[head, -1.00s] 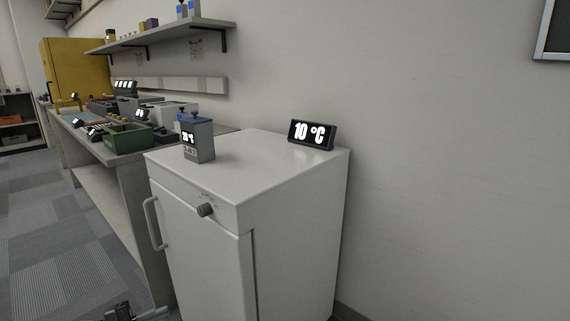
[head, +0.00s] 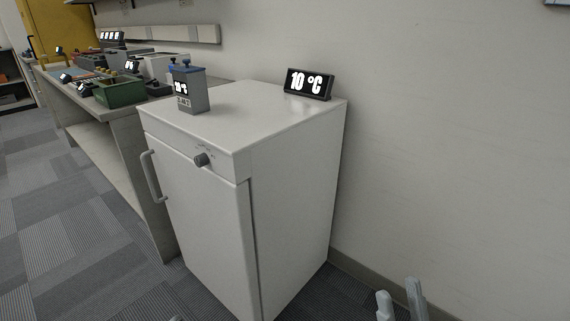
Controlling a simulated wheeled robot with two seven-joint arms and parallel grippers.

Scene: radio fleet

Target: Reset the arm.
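My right gripper (head: 400,303) shows at the bottom right of the head view, in front of the wall's base. Its two pale fingers point up and stand apart with a gap between them, and nothing shows between them. Only a small grey tip of my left gripper (head: 177,319) shows at the bottom edge, left of the fridge's lower corner; the rest is cut off. Neither gripper touches anything that I can see.
A white fridge (head: 205,215) with a shut door, handle and knob stands in the middle. On it are a grey battery-like box (head: 192,98) and a "10 °C" display (head: 309,84). A cluttered workbench (head: 125,123) stands at left. Carpet at left is clear.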

